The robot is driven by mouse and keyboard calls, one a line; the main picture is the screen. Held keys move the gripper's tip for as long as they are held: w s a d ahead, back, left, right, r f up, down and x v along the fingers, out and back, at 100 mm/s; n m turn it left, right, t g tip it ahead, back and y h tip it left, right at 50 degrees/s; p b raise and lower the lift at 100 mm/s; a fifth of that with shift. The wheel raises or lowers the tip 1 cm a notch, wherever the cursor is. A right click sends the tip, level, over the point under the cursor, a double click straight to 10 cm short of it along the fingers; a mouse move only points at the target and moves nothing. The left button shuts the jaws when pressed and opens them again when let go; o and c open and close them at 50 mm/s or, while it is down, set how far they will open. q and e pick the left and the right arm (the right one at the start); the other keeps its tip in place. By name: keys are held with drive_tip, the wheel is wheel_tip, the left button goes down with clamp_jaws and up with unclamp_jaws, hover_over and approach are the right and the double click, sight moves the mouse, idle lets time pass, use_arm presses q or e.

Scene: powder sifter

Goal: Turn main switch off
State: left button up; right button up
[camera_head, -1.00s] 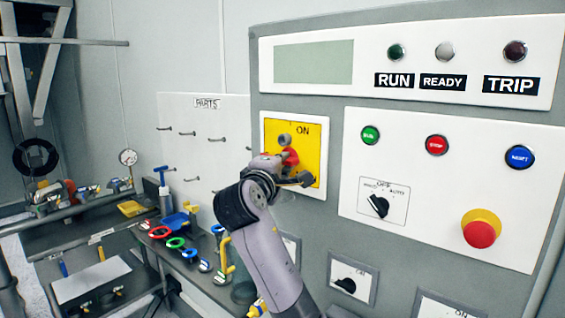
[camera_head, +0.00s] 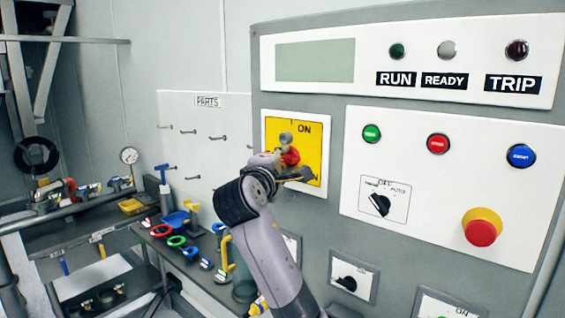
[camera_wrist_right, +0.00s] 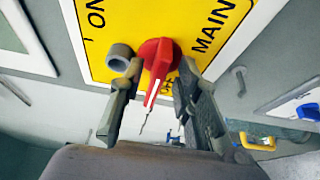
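The main switch is a red knob (camera_head: 291,157) on a yellow plate (camera_head: 313,150) marked ON, mounted on the grey cabinet. In the right wrist view the red knob (camera_wrist_right: 158,62) has a white line along its handle, which points toward the bottom of the picture. The yellow plate (camera_wrist_right: 215,12) there reads MAIN and ON; another label is partly hidden behind the knob. My right gripper (camera_head: 294,168) is at the knob. In the wrist view its fingers (camera_wrist_right: 158,88) are apart, one on each side of the handle, with narrow gaps visible. My left gripper is not in view.
A grey cylinder (camera_head: 286,138) protrudes from the plate close to the knob. To the right are a selector switch (camera_head: 379,205), several push buttons and a red emergency stop (camera_head: 481,232). A parts board (camera_head: 200,140) and a cluttered bench (camera_head: 185,262) are at the left.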

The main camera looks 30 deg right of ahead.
drive_tip(key=v, duration=1.2)
drive_tip(key=shift+d+r, duration=0.1)
